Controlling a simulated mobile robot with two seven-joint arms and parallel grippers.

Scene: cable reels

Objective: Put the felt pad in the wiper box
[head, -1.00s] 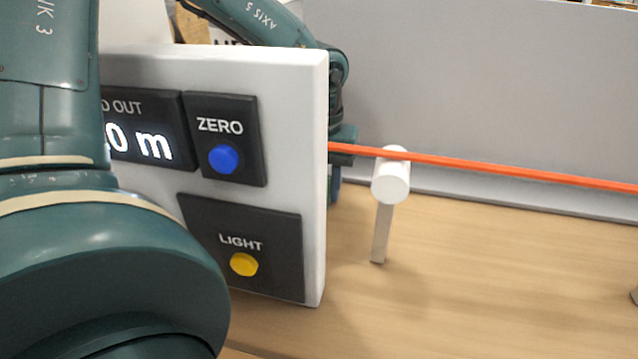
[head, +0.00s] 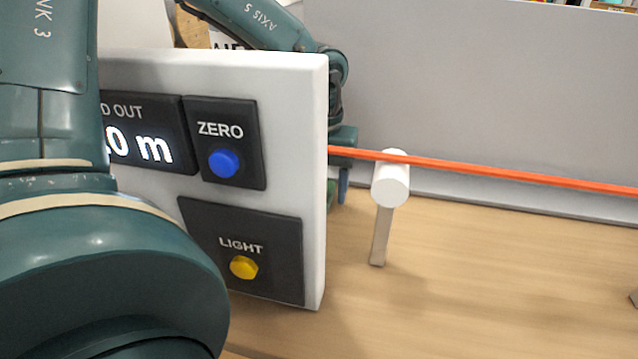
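I cannot make out the felt pad or the wiper box in the head view. My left gripper (head: 341,180) is behind the right edge of the white panel, just under the orange cable. Most of it is hidden by the panel. A blue finger-like part shows below the gripper body, with a small green bit beside it at the panel edge. I cannot tell whether the gripper is open or what is between its fingers. My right gripper is not in view.
The white panel (head: 314,220) stands close in front, with a blue ZERO button (head: 224,163) and a yellow LIGHT button (head: 244,267). The orange cable (head: 500,175) runs right over a white roller post (head: 390,187). The wooden table (head: 500,290) at right is largely clear before a grey wall (head: 480,90).

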